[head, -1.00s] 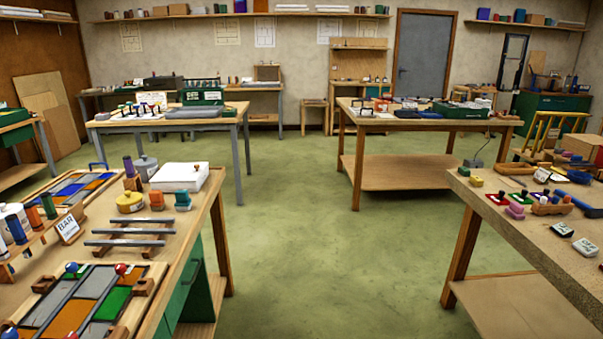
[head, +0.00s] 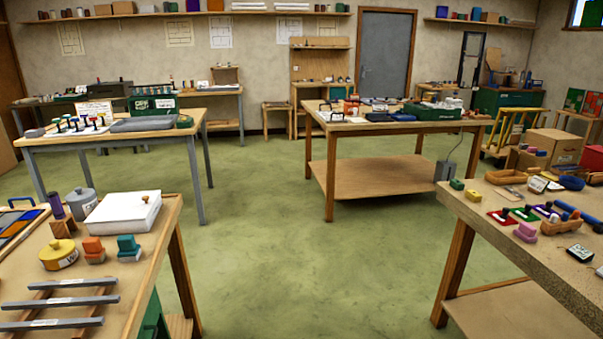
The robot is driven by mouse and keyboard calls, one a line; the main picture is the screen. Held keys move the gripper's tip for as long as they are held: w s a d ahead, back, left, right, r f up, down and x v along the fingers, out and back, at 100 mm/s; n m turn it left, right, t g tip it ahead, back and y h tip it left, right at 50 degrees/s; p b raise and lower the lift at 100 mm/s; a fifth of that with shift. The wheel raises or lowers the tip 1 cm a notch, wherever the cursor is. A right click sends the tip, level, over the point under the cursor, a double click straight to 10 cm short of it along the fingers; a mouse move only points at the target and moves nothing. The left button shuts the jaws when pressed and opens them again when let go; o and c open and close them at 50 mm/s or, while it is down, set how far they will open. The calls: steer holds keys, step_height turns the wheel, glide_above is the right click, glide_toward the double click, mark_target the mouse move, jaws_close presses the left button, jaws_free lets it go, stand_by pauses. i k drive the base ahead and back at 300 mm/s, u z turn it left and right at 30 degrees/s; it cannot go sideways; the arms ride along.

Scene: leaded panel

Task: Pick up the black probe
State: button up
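I cannot make out the black probe for certain. On the right bench (head: 560,262), small dark-stemmed pieces stand on a red mat (head: 497,219), a green mat (head: 528,216) and a purple mat (head: 541,208), too small to identify. The middle table (head: 420,126) holds small dark items among others, also too small to name. On the back left table (head: 60,143), several coloured-handled tools (head: 80,124) stand in a row. My gripper is not in view.
The green floor (head: 310,270) is clear between the benches. A grey box (head: 446,170) hangs by the middle table's right leg. A yellow cart (head: 510,130) stands behind the right bench.

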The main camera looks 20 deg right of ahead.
mark_target(582, 254)
steer(key=z, duration=0.15)
steer(key=i, duration=0.85)
steer(key=z, duration=0.15)
